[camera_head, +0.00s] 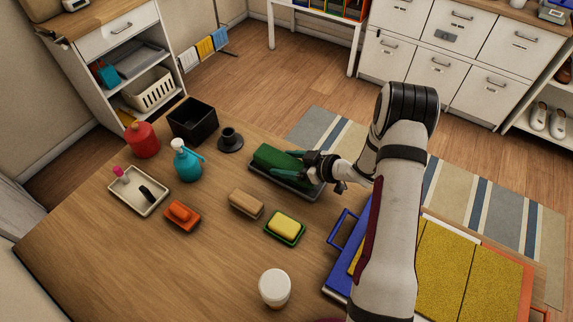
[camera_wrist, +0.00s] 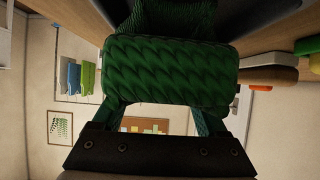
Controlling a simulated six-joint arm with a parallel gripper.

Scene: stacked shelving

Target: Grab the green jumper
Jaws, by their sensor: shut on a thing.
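The green jumper (camera_head: 278,157) is a folded dark green bundle at the far edge of the wooden table, over a dark tray (camera_head: 288,183). My gripper (camera_head: 298,161) reaches it from the right and is shut on it. In the wrist view the jumper (camera_wrist: 172,72) shows a knitted texture and fills the space between the fingers. The fingertips are partly hidden by it. I cannot tell whether the jumper still touches the tray.
A black bin (camera_head: 193,122), a dark round stand (camera_head: 230,140) and a teal pump bottle (camera_head: 186,161) stand left of the jumper. A brown brush (camera_head: 246,204) and a yellow sponge (camera_head: 284,228) on a green dish lie nearer. A blue-handled tray (camera_head: 342,232) lies right.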

